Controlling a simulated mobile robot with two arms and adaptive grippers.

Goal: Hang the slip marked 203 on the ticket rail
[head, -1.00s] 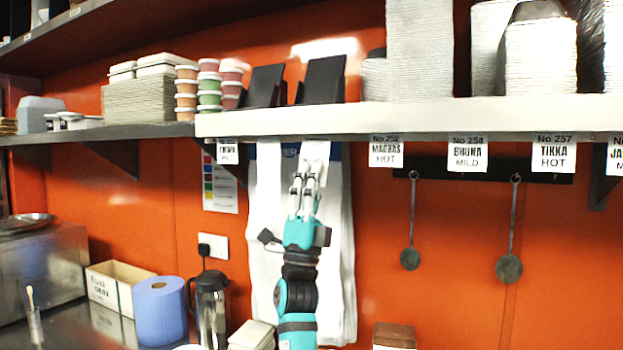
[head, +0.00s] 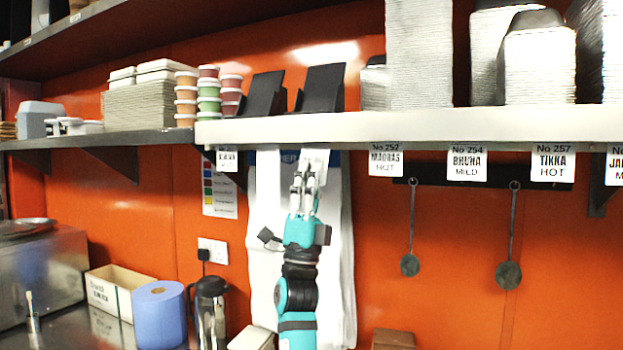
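The ticket rail (head: 480,145) runs along the lower front edge of the white shelf. My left gripper (head: 309,178) is raised in front of the white bags hanging on the wall. Its fingers appear shut on a small white slip (head: 315,160), which stands up from the fingertips. The slip's top is just under the rail in the picture; I cannot tell whether it touches. No number can be read on it. My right gripper is not in view.
Slips for 252 (head: 386,159), 254 (head: 467,163) and 257 (head: 552,162) hang to the right, and another slip (head: 227,160) to the left. White bags (head: 340,270) hang behind the gripper. Two ladles (head: 508,272) hang at right. The rail beside the held slip looks free.

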